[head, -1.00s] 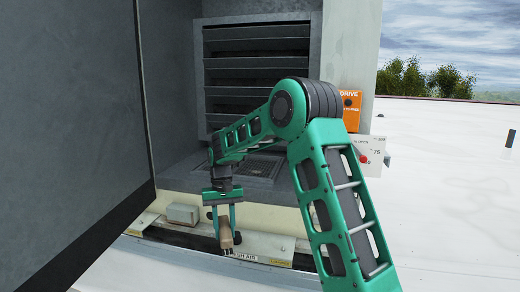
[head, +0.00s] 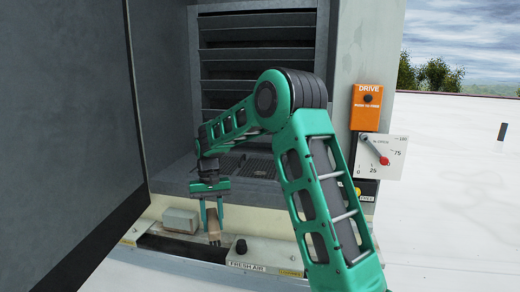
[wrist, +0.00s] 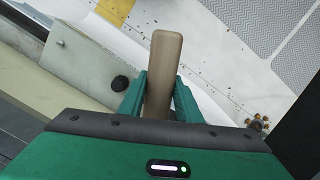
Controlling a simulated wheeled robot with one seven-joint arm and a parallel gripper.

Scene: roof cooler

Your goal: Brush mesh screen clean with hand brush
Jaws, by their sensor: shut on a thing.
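My gripper (head: 212,212) is shut on the wooden handle of the hand brush (head: 214,230), which hangs below the jaws near the front ledge of the unit. In the wrist view my gripper (wrist: 160,95) has its green fingers on both sides of the pale brown handle (wrist: 164,65). The bristles cannot be made out. Dark mesh-like panels (head: 258,167), possibly the mesh screen, lie in the recess floor behind my arm, which hides part of them. In the wrist view, grey patterned patches (wrist: 302,50) lie on a speckled pale surface.
A dark grey door panel (head: 65,120) stands close on the left. Louvers (head: 257,60) fill the recess back. A fresh air plate (head: 262,255) with a black knob and a small grey box (head: 181,219) sit on the ledge. An orange drive box (head: 367,108) and dial (head: 381,157) are right.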

